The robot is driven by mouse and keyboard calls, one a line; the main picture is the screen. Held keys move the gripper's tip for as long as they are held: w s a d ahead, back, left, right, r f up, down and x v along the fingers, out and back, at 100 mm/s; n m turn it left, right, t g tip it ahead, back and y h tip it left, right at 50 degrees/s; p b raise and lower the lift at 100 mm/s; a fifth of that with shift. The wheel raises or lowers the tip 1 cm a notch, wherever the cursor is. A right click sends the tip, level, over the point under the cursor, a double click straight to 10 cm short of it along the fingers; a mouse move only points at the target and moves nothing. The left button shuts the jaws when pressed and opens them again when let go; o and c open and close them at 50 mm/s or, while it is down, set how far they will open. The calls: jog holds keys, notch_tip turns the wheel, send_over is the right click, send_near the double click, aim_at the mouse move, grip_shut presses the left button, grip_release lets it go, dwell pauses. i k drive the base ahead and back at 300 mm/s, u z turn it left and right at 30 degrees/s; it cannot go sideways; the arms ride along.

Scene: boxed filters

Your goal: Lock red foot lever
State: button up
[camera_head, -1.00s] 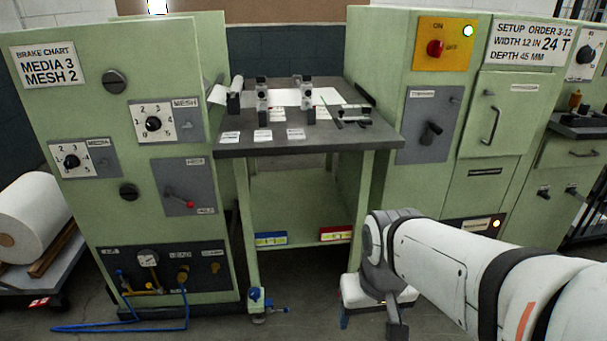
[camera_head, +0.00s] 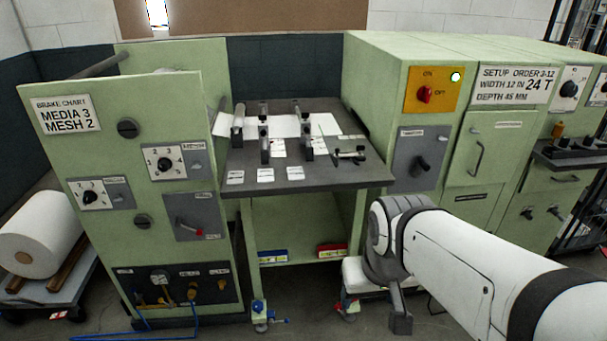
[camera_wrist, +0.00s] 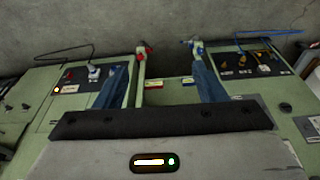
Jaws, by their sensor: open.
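The red foot lever (camera_head: 338,307) is a small red piece low at the foot of the table's right front leg, partly blocked by my arm. In the wrist view, which looks upside down, the red lever (camera_wrist: 142,52) shows near the upper middle, at the end of a green leg. My gripper (camera_wrist: 159,72) has two bluish fingers spread wide apart with nothing between them. The lever appears beyond the left finger, apart from it. Whether the lever is up or down is too small to tell.
A blue foot lever (camera_head: 279,320) is at the left front leg, also in the wrist view (camera_wrist: 190,43). The grey-topped table (camera_head: 310,180) stands between green cabinets. A blue hose (camera_head: 100,336) lies on the floor at left. Floor between the legs looks clear.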

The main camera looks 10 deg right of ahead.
aim_at(336, 307)
jog(key=u, duration=1)
jog(key=k, duration=1.1)
jog(key=z, duration=0.85)
jog(key=i, duration=1)
jog(key=z, duration=0.1)
